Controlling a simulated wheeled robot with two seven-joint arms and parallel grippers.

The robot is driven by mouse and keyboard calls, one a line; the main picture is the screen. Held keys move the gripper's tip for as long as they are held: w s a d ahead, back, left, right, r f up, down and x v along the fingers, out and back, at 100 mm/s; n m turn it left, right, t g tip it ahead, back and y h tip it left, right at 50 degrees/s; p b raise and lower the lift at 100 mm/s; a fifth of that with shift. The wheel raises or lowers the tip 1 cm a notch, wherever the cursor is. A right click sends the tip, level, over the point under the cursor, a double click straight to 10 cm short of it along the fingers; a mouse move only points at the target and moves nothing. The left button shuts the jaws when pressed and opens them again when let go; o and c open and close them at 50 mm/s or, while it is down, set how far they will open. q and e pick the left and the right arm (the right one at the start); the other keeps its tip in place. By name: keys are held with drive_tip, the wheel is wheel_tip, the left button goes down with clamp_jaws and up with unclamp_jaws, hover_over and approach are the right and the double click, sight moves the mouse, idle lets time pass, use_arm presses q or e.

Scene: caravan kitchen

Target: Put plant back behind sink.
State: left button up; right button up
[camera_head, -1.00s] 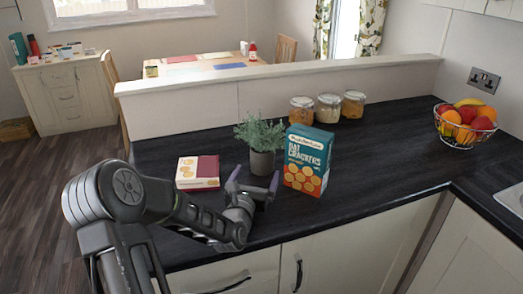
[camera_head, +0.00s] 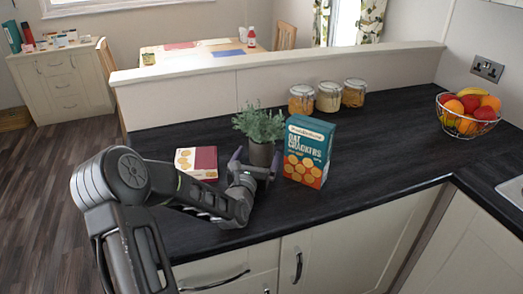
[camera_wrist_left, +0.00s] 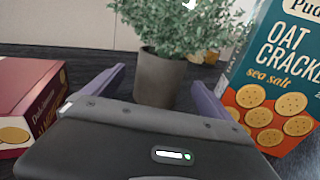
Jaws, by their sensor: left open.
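The plant (camera_head: 261,127) is a bushy green herb in a grey pot, upright on the dark counter. It also shows in the left wrist view (camera_wrist_left: 160,78), with its pot between the two fingers. My left gripper (camera_head: 257,166) is open, its fingers on either side of the lower pot. In the left wrist view the left gripper (camera_wrist_left: 155,90) shows gaps between the fingers and the pot. The sink (camera_head: 512,192) shows only as a pale edge at the far right. My right gripper is not in view.
An oat crackers box (camera_head: 307,152) stands close right of the plant. A low maroon and cream box (camera_head: 196,163) lies to the left. Several glass jars (camera_head: 328,97) stand by the ledge. A fruit basket (camera_head: 468,112) sits at right. Counter between crackers and basket is clear.

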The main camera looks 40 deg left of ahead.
use_arm(q)
drive_tip(key=p+x, duration=0.1)
drive_tip(key=x, duration=0.3)
drive_tip(key=shift+w+a+r+p, duration=0.1)
drive_tip(key=shift+w+r+p, duration=0.05)
drive_tip(key=shift+w+p, duration=0.2)
drive_tip(key=shift+w+a, duration=0.15)
idle(0.3)
drive_tip(key=c, duration=2.1)
clamp_jaws()
